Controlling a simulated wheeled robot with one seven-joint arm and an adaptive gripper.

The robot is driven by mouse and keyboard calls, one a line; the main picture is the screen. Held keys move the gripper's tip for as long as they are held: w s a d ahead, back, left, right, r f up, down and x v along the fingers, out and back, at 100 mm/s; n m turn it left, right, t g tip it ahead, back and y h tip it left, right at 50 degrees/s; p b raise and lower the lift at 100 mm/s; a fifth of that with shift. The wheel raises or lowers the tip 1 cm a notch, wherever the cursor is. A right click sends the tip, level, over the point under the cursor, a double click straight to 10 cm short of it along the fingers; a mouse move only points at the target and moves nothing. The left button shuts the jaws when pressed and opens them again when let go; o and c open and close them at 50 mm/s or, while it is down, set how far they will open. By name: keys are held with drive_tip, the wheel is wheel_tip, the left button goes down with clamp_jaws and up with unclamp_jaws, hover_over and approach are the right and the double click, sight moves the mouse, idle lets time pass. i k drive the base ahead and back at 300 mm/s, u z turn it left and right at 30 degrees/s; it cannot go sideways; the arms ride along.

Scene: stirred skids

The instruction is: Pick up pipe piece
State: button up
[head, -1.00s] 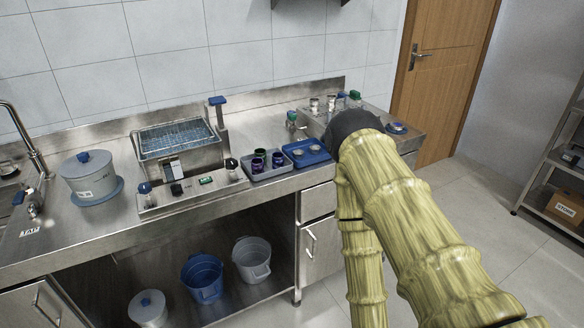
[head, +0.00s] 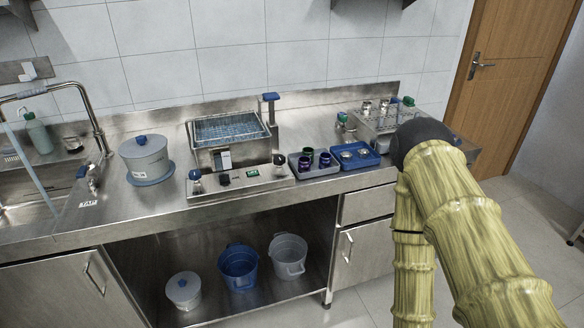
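I cannot pick out a pipe piece with certainty. Small metallic cylinders (head: 367,107) stand on the perforated metal rack (head: 372,123) at the right end of the counter, too small to identify. My arm, with bamboo-like links and a dark joint, covers the right part of the view and hides some of the counter's right end. My gripper does not show.
The steel counter (head: 130,205) carries a lidded pot (head: 146,160), a water bath (head: 230,150), a grey tray with dark jars (head: 303,172) and a blue tray (head: 345,163). A sink with a faucet (head: 92,105) is at left. Buckets (head: 238,268) stand below.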

sight(304, 166)
drive_tip(key=u, duration=0.05)
drive_tip(key=k, duration=0.5)
drive_tip(key=u, duration=1.1)
drive_tip(key=i, duration=1.05)
drive_tip(key=z, duration=1.2)
